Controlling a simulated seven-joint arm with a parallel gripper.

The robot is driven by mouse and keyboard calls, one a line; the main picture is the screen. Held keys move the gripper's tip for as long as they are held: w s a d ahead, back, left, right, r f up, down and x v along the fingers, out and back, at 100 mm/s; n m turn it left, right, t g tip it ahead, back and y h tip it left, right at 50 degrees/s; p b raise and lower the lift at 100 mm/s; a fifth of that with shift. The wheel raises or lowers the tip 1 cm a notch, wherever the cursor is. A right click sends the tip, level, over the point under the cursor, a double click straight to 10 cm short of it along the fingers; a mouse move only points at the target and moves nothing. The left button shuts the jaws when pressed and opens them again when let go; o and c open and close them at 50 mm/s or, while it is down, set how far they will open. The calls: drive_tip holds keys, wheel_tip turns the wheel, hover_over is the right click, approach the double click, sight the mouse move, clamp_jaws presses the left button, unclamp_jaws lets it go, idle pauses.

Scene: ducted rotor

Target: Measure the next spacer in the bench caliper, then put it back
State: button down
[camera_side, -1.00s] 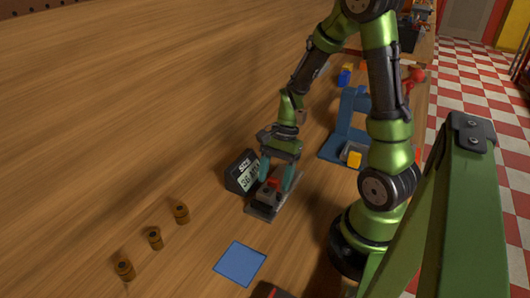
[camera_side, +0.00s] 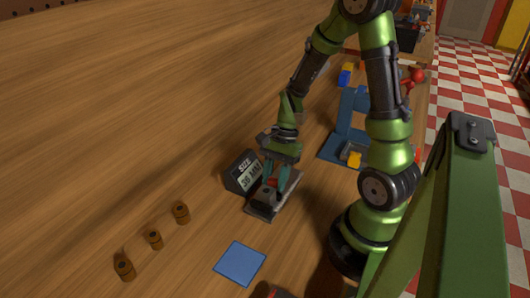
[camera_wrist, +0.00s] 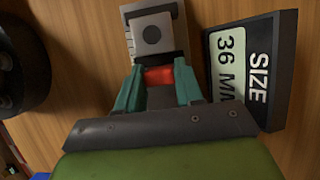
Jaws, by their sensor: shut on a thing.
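Brown spacers with dark centres stand apart in a slanting row at the left in the side view: a near one (camera_side: 125,269), a middle one (camera_side: 155,239) and a far one (camera_side: 181,212). The bench caliper (camera_side: 262,207) is a grey device on the table beneath my gripper. My gripper (camera_side: 273,183) points down, its teal fingers shut on a red piece (camera_wrist: 158,76) at the caliper. A grey block with a dark round spot (camera_wrist: 152,33) lies beyond it. The size display (camera_wrist: 245,70) reads 36 MM. I see no spacer in the caliper, though my fingers partly hide it.
A blue square mat (camera_side: 240,263) lies flat at the front. Bare wood lies between the spacers and the mat.

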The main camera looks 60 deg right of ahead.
drive_tip(key=d, duration=0.3)
drive_tip(key=shift+d, duration=0.35)
drive_tip(key=c, duration=0.7)
unclamp_jaws()
drive_tip(key=v, duration=1.6)
drive_tip(key=shift+d+r, duration=0.15)
drive_tip(key=shift+r, duration=0.25)
